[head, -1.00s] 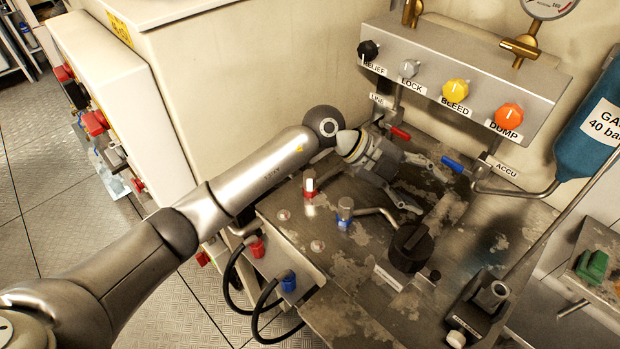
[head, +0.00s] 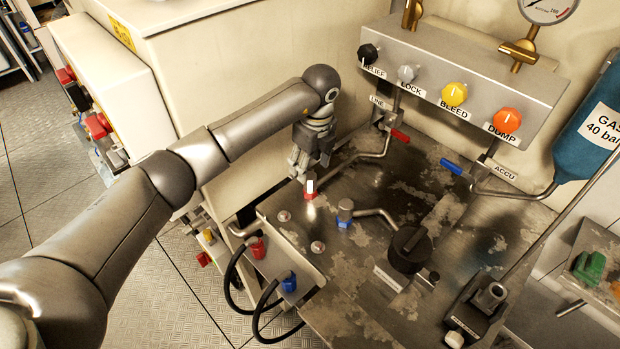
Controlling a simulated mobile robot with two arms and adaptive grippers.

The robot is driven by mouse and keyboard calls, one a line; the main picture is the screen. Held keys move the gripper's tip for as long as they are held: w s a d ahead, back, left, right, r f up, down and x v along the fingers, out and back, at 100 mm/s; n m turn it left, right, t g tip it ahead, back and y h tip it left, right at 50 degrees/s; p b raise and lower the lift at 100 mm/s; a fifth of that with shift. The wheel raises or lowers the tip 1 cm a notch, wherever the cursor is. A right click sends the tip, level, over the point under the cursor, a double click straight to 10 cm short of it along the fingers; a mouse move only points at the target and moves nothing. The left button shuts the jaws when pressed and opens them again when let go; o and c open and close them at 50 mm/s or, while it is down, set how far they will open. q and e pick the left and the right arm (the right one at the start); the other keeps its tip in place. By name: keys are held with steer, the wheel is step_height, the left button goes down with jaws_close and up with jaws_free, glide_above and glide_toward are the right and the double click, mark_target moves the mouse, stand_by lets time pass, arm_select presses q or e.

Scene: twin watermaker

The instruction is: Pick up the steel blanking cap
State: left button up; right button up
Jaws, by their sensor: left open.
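A short steel cap-like fitting with a red band (head: 310,188) stands upright near the left edge of the metal bench top. It may be the steel blanking cap; no label confirms this. My left gripper (head: 299,172) hangs downward just behind and to the left of it, fingers open and empty. The fingertips appear close to the fitting, but I cannot tell whether they touch it. A similar steel fitting with a blue band (head: 345,214) stands to the right, with a bent pipe beside it. My right gripper is not in view.
Two low steel studs, one of them nearer (head: 317,246), sit in front. A black knob (head: 409,247) stands mid-bench. A valve panel (head: 460,85) with coloured knobs is behind. Red and blue hose connectors (head: 289,282) hang at the bench's front-left edge.

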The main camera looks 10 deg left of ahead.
mark_target(310, 175)
arm_select(q)
step_height(310, 175, down, 4)
steer(key=shift+d+f+p, duration=0.1)
steer(key=shift+p, duration=0.7)
steer(key=shift+w+f, duration=0.15)
steer(key=shift+f, duration=0.5)
jaws_close()
